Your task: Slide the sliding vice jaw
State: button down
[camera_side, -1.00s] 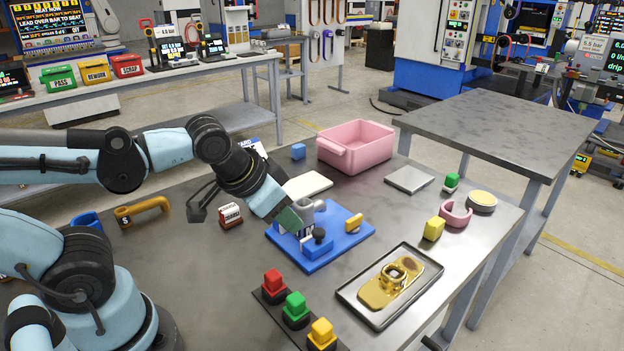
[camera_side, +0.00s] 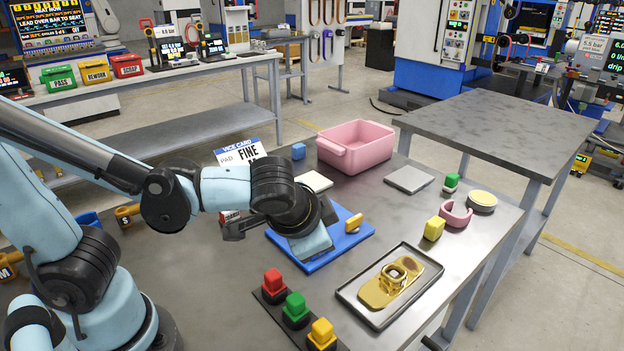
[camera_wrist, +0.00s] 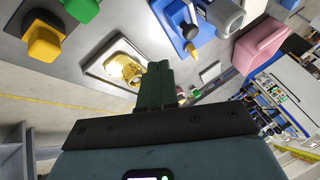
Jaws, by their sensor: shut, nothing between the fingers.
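The vice's blue base plate (camera_side: 350,243) lies mid-table in the side view, with a small yellow handle (camera_side: 354,222) at its right. My wrist and gripper cover most of the vice there, including its jaws. In the wrist view the blue plate (camera_wrist: 170,14) is at the top, with a grey rounded vice part (camera_wrist: 225,14) and a dark knob (camera_wrist: 189,31). I cannot tell which part is the sliding jaw. My gripper (camera_wrist: 159,66) has dark green fingers pressed together, empty. In the wrist view they show apart from the vice parts.
A metal tray (camera_side: 347,294) with a gold part (camera_side: 378,290) lies right of the vice. Red (camera_side: 273,282), green and yellow buttons stand in front. A pink bin (camera_side: 355,147) and a yellow block (camera_side: 434,228) are behind and right.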

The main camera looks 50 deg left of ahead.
jog(key=x, duration=0.5)
jog(key=shift+w+a+f, duration=0.1)
jog(key=shift+w+f, duration=0.1)
jog(key=shift+f, duration=0.1)
jog(key=shift+w+a+f, duration=0.2)
jog(key=shift+w+a, duration=0.15)
jog(key=shift+a, duration=0.25)
jog(key=shift+w+a+f, duration=0.2)
jog(key=shift+w+a, duration=0.15)
jog(key=shift+a, duration=0.25)
jog(key=shift+w+a+f, duration=0.1)
jog(key=shift+w+a, duration=0.2)
jog(key=shift+a, duration=0.3)
jog(key=shift+a, duration=1)
jog(key=shift+d, duration=0.1)
